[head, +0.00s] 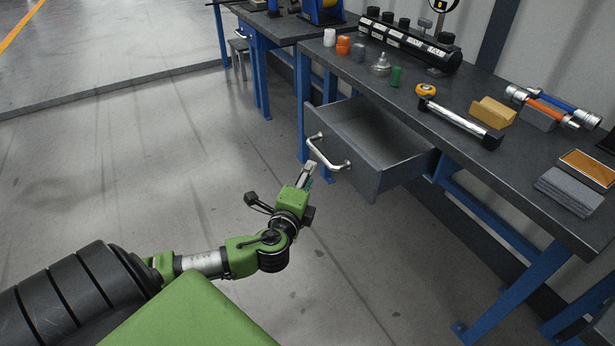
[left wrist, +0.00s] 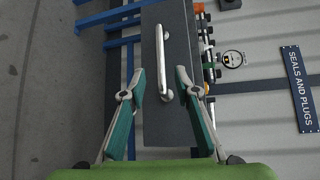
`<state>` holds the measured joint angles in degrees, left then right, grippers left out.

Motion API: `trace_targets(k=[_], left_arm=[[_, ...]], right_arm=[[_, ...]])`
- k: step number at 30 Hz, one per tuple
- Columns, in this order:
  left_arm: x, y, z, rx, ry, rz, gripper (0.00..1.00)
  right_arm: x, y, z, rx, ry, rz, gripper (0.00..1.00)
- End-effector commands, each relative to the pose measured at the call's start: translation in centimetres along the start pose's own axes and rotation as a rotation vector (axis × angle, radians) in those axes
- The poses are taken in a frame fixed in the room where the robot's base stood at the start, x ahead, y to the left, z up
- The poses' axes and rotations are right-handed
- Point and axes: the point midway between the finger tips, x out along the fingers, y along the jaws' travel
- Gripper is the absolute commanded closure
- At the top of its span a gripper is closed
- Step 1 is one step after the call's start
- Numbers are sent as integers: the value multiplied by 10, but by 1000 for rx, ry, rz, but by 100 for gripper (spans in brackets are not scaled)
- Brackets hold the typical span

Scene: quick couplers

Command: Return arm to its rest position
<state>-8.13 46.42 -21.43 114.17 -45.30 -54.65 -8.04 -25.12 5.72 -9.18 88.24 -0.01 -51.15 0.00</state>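My left arm reaches in from the left in the head view, over the floor in front of the workbench. Its gripper (head: 307,172) is close to the bar handle (head: 325,152) of the pulled-out grey drawer (head: 371,180). In the left wrist view the two teal fingers (left wrist: 157,98) are spread apart with nothing between them gripped. The drawer handle (left wrist: 161,62) lies beyond the fingers, roughly in line with the gap, and appears apart from them. The drawer looks empty where its inside shows. My right gripper is not in view.
The workbench (head: 455,120) carries a black manifold (head: 410,42), several small caps, a silver-and-black cylinder (head: 458,122), hose couplers (head: 552,108) and a grey cloth stack (head: 570,190). Blue bench legs (head: 515,290) stand at the right. The floor (head: 130,170) at left is clear.

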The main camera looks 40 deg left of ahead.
Motion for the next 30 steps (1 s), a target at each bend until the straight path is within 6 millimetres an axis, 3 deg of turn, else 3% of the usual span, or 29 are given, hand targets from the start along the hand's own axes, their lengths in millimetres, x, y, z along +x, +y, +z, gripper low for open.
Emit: trace_targets(k=[13, 17, 20, 24, 30], left_arm=[[-1, 1, -1, -6, -1, 4, 71], [-16, 20, -6, -102, -22, 76, 71], [-46, 54, -15, -275, -70, 213, 71], [-113, 111, -34, -566, -172, 488, 71], [-190, 152, -60, -813, -275, 770, 71]], right_arm=[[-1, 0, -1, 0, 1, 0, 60], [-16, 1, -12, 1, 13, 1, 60], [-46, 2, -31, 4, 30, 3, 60], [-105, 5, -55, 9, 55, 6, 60], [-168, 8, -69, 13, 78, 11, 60]])
